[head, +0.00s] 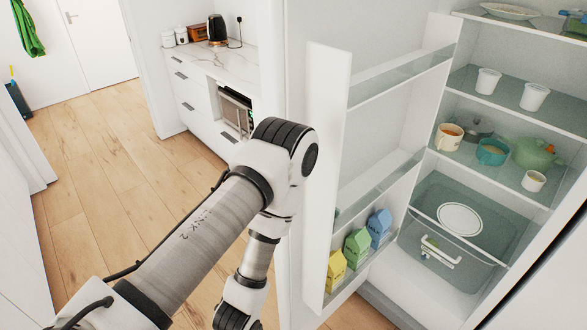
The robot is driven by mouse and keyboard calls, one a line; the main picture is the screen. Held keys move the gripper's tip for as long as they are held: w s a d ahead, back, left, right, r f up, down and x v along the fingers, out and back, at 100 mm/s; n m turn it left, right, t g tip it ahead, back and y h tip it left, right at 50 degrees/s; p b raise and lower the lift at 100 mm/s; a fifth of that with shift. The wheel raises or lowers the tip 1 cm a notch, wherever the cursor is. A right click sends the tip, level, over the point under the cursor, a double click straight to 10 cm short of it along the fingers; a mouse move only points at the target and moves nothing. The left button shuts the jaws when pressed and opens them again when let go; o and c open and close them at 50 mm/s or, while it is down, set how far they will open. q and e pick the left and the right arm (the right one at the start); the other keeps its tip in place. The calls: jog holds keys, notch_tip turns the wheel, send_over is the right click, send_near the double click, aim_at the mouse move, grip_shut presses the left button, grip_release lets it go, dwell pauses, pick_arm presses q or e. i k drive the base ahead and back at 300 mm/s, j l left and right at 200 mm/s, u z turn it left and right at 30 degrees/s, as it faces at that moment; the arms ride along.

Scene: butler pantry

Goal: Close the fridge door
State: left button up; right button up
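The fridge door (328,160) stands wide open in the head view, swung out to the left of the fridge (490,130). Its inner side faces right and carries shelves, with yellow, green and blue cartons (357,248) on the lowest one. My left arm comes in from the lower left and bends down close to the door's outer side. Its gripper is below the frame or hidden, so I cannot see whether it touches the door. My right gripper is not in view.
Inside the fridge are cups (488,81), a green pot (533,153), a mug (447,137) and a drawer with a white plate (460,219) above it. A marble counter (212,63) with a kettle (217,30) stands behind. The wooden floor (110,170) at left is clear.

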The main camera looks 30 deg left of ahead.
aim_at(369, 77)
jog(key=j+z, duration=0.25)
jog(key=j, duration=0.65)
jog(key=j+z, duration=0.25)
jog(key=j, duration=0.65)
jog(key=j+z, duration=0.25)
jog(key=j, duration=0.65)
jog(key=k+j+z, duration=0.1)
jog(key=j+z, duration=0.15)
jog(key=j, duration=0.2)
jog(key=k+j+z, duration=0.2)
jog(key=j, duration=0.25)
jog(key=i+l+z, duration=0.1)
jog(key=z, duration=0.4)
jog(key=i+j, duration=0.05)
jog(key=i, duration=0.05)
